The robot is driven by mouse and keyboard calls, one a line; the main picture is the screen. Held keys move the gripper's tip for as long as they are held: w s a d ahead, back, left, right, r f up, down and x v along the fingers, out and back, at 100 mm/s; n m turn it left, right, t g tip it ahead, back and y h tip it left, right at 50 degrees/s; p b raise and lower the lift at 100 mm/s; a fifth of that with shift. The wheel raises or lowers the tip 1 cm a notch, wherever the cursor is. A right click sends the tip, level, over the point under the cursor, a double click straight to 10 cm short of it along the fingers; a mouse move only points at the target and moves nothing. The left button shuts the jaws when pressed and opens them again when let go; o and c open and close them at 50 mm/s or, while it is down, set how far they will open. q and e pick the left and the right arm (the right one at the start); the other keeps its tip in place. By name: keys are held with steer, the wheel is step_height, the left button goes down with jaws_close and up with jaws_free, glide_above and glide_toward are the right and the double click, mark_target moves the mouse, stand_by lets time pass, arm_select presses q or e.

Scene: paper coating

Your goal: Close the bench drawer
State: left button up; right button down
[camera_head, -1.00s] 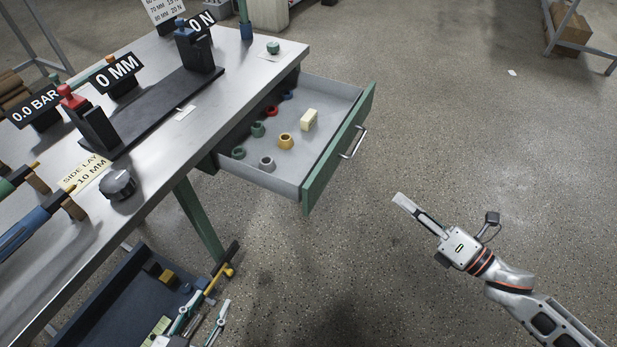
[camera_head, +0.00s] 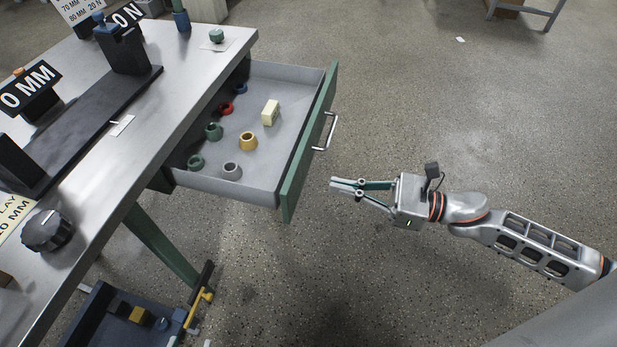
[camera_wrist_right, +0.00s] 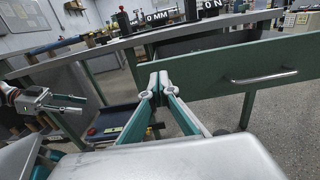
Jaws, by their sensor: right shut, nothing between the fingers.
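The bench drawer (camera_head: 275,190) is pulled out from the right side of the metal bench, with its grey inside showing. Its green front (camera_head: 307,150) carries a silver handle (camera_head: 326,131). In the right wrist view the green front (camera_wrist_right: 215,80) and handle (camera_wrist_right: 264,77) lie ahead and to the right. My right gripper (camera_head: 334,184) is shut and empty, outside the drawer front, below the handle in the picture, with a visible gap. Its fingertips (camera_wrist_right: 158,78) meet in the wrist view.
The drawer holds several coloured rings, including a yellow one (camera_head: 248,141), and a cream block (camera_head: 270,112). The bench top (camera_head: 190,75) bears a black fixture (camera_head: 95,115) and a knob (camera_head: 47,230). A dark blue tray (camera_head: 90,310) sits low. Floor right of the drawer is clear.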

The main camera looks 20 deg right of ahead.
mark_target(294, 176)
steer(key=shift+x, duration=3.55)
steer(key=shift+w+a, duration=0.1)
steer(key=shift+w+a, duration=0.15)
steer(key=shift+a, duration=0.05)
steer(key=x, duration=2.2)
steer(key=shift+w+a+f, duration=0.15)
steer(key=shift+w+a, duration=0.05)
steer(key=shift+a, duration=0.05)
arm_select(q)
steer(key=shift+w+d+r+b, duration=0.25)
steer(key=shift+d+b, duration=0.05)
steer(key=shift+d, duration=0.1)
arm_select(e)
steer(key=shift+w+a, duration=0.4)
steer(key=shift+a, duration=0.1)
arm_select(q)
steer(key=shift+a, duration=0.1)
arm_select(e)
steer(key=shift+d, duration=0.1)
